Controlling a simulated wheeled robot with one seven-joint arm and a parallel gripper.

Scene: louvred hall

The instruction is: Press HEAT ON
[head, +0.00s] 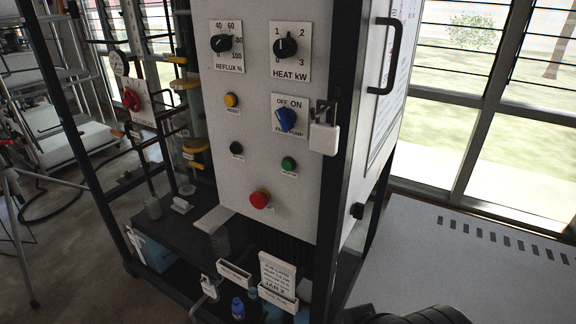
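A light control panel (249,183) stands in a black frame in the head view. A green push button (288,164) sits on its lower right part, with a small label under it that is too small to read clearly. A black button (236,148) is to its left, also with a small unreadable label. No label reading HEAT ON can be made out; a HEAT kW knob (286,47) is at the upper right. My gripper is not in view; dark rounded parts at the bottom right edge look like my arm.
Also on the panel are a REFLUX % knob (221,43), a yellow button (231,99), a blue OFF/ON switch (286,119) and a red mushroom button (259,199). A padlock-like white tag (324,138) hangs at the right frame post. A black handle (385,57) projects from the side.

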